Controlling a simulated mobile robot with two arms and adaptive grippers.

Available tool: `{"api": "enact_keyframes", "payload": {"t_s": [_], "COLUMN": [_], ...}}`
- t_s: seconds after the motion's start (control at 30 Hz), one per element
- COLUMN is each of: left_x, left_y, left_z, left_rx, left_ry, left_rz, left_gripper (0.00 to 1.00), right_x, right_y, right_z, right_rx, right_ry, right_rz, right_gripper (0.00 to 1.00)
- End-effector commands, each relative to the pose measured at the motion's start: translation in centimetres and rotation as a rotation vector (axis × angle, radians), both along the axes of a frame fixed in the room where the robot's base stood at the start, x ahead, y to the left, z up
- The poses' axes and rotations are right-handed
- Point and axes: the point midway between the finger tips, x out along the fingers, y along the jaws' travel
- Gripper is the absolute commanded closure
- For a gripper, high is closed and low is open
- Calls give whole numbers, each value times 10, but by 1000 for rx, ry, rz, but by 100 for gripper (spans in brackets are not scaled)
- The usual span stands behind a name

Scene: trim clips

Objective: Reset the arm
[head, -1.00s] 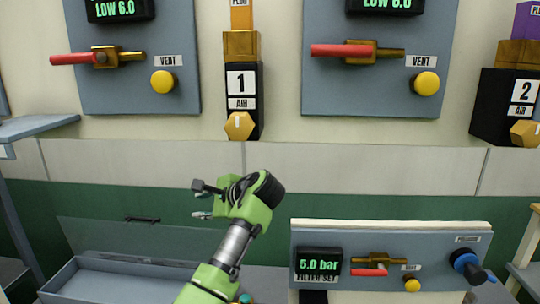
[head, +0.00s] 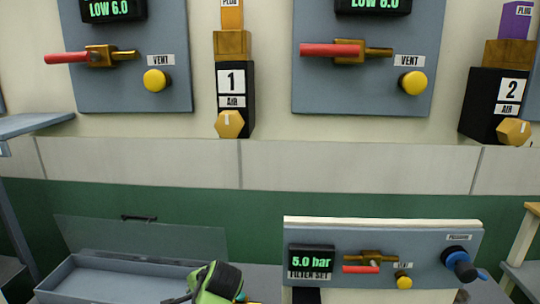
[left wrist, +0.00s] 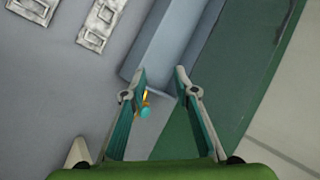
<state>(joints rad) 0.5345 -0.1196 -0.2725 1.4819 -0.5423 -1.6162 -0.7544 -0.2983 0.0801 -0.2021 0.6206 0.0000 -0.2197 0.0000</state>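My left gripper (head: 178,299) is at the bottom edge of the head view, with its green wrist in front of the bench and the fingers partly cut off. In the left wrist view, the two fingers of my left gripper (left wrist: 161,76) stand apart with nothing held between them. A small teal and yellow object (left wrist: 145,108) shows beyond the left finger, apparently not gripped. My right gripper is in neither view.
A grey open tray (head: 110,285) with a clear raised lid lies at lower left. A filter panel (head: 345,235) reading 5.0 bar stands right of my gripper. Two wall panels (head: 170,20) (head: 420,45) with red-handled valves hang above. The green wall strip between is clear.

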Motion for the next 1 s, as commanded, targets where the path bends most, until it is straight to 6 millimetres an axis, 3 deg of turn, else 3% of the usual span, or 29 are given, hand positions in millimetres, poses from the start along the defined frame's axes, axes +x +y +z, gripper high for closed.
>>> {"api": "enact_keyframes", "payload": {"t_s": [0.03, 0.2, 0.4, 0.6, 0.8, 1.0], "left_x": [-23, -94, -186, -267, -317, -353], "left_y": [4, 11, 16, 15, 12, 9], "left_z": [-24, -78, -115, -122, -116, -106], "left_rx": [-54, -237, -426, -574, -660, -722], "left_ry": [6, 3, 6, 14, 24, 38], "left_rz": [32, 153, 304, 436, 517, 576], "left_gripper": [72, 72, 72, 72, 72, 72], "right_x": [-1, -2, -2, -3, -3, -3], "right_y": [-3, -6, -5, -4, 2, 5], "right_z": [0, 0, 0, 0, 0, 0], "right_rx": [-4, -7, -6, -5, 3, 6], "right_ry": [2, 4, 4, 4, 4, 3], "right_rz": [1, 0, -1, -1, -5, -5], "right_gripper": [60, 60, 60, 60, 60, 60]}}
